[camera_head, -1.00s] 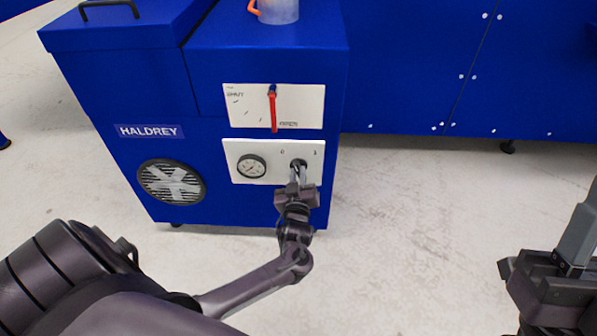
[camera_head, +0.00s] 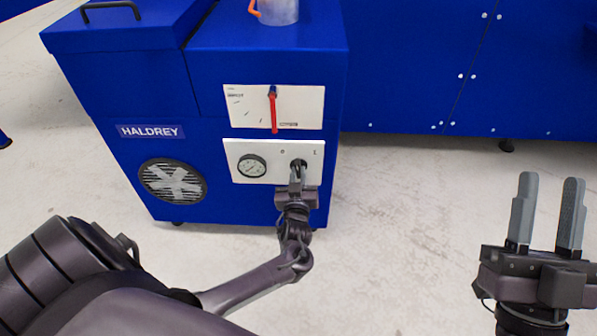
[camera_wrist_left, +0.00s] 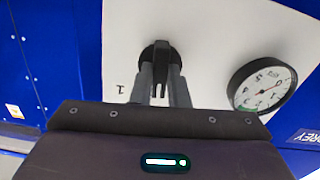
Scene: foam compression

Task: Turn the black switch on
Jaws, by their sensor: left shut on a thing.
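The black switch (camera_head: 298,163) is a round knob on the lower white panel (camera_head: 229,175) of the blue machine, between and below the small marks 0 and 1. My left gripper (camera_head: 297,174) reaches up to it from below and is shut on it, partly hiding it. In the left wrist view the black switch (camera_wrist_left: 163,50) shows its raised ridge between the two grey fingers of my left gripper (camera_wrist_left: 161,84). The "1" mark is left of it there. My right gripper (camera_head: 545,205) is at the right, open and empty, fingers pointing up.
A round gauge (camera_head: 252,166) sits left of the switch. A red lever (camera_head: 273,108) hangs on the white scale plate above. A clear jug (camera_head: 278,12) stands on the machine. A vent (camera_head: 172,182) is lower left. The floor right of the machine is clear.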

